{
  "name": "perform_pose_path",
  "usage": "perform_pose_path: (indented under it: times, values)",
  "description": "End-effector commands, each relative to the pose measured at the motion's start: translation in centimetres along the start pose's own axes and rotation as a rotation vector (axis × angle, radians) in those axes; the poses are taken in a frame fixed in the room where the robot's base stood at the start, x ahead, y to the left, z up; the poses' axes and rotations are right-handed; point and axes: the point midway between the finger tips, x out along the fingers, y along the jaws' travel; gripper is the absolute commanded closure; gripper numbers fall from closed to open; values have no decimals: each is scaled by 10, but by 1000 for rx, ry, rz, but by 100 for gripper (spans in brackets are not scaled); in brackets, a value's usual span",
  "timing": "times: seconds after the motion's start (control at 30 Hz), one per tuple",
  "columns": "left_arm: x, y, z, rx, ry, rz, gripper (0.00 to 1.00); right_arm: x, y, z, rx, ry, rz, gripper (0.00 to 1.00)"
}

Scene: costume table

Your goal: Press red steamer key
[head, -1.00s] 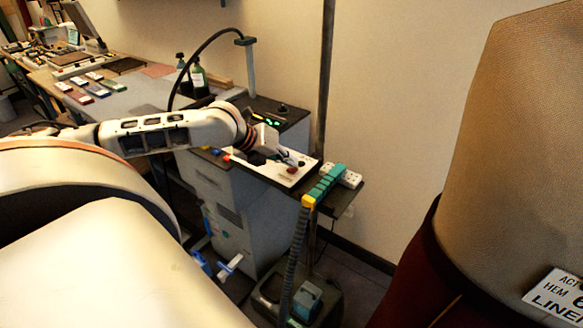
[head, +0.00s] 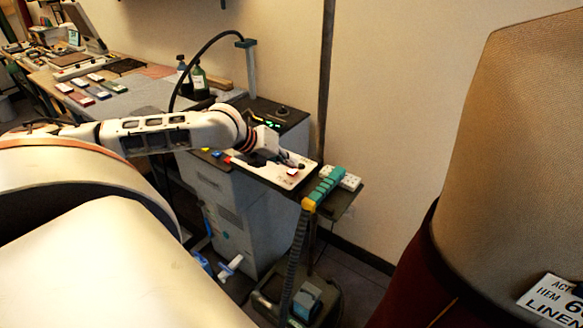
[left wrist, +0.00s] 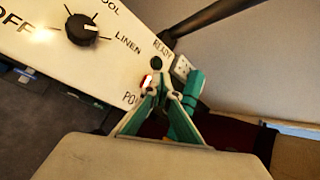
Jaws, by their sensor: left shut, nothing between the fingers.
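The red key (head: 292,171) is on the pale control panel (head: 256,170) of the steamer, near its right end. It now looks bright, with a whitish middle and a red edge. My left gripper (head: 299,165) is shut and empty, its fingertips at the key. In the left wrist view the red key (left wrist: 146,81) shows partly behind the closed fingertips (left wrist: 158,85), and they hide part of it. I cannot tell for sure whether they touch it. A black dial (left wrist: 81,30) and the words LINEN and READY are on the panel. My right gripper is not in view.
A teal-and-yellow steamer handle (head: 324,187) lies right of the panel, beside a white socket strip (head: 350,181). A dark post (head: 326,80) stands behind. A large tan garment form (head: 520,150) fills the right side. Green bottles (head: 198,77) stand on the table behind.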

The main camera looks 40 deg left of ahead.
Motion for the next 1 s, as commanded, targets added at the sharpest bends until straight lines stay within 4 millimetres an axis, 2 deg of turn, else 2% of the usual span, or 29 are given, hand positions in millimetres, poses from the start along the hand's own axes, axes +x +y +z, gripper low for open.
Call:
perform_pose_path:
  times: [0.43, 0.67, 1.0]
  values:
    - [-4, -3, 3, 1, -1, 1, 100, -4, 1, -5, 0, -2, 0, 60]
    - [-19, -14, 14, 3, 1, 3, 100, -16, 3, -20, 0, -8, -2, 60]
    - [-37, -27, 26, 0, 1, 0, 100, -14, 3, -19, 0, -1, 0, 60]
